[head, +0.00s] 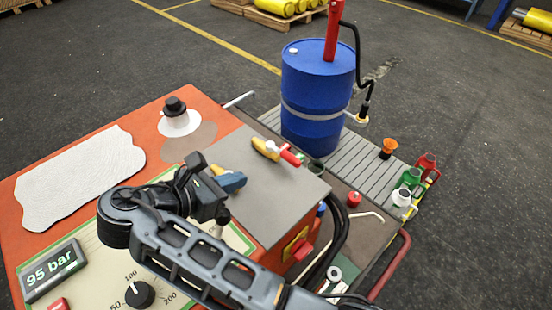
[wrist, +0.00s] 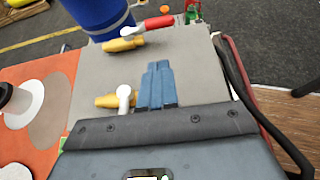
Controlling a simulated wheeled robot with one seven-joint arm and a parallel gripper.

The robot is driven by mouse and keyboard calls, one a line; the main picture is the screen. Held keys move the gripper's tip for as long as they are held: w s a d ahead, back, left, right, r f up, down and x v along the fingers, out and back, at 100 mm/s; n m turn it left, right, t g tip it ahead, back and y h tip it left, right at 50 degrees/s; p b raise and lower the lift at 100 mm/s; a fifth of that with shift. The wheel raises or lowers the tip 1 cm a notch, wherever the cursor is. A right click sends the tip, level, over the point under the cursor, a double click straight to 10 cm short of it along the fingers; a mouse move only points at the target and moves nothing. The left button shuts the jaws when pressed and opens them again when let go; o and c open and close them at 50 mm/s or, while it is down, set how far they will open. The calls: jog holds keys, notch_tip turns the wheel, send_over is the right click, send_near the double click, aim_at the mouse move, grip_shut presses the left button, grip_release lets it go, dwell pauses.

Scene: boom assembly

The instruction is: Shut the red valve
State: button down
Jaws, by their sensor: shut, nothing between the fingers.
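The red valve has a yellow body (head: 265,149) and a red handle (head: 291,156) on a white pivot, on the grey top plate. In the wrist view the red handle (wrist: 158,22) and yellow body (wrist: 123,44) lie beyond my fingertips. My gripper (head: 236,180) is shut and empty over the plate, apart from the red valve. Its blue fingers (wrist: 158,72) point toward that valve in the wrist view. A second yellow valve (wrist: 106,100) with a white pivot sits beside the fingers; its handle is hidden or unclear.
A blue drum (head: 317,100) with a red pump and black hose stands behind the plate. A black-knobbed fitting (head: 176,107) and white cloth (head: 80,175) lie on the orange panel at left. Black hoses (head: 332,240) bend down at the plate's right edge. Small coloured cans stand further right.

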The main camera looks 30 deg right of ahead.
send_near(283, 155)
jog(key=d+f, duration=0.1)
jog(key=d, duration=0.1)
jog(key=d+f, duration=0.2)
jog(key=shift+s+d+f+p, duration=0.15)
jog(key=shift+s+d+p, duration=0.05)
jog(key=shift+d+p, duration=0.15)
jog(key=shift+w+d+f, duration=0.15)
jog(key=shift+w+d, duration=0.1)
jog(key=shift+d, duration=0.35)
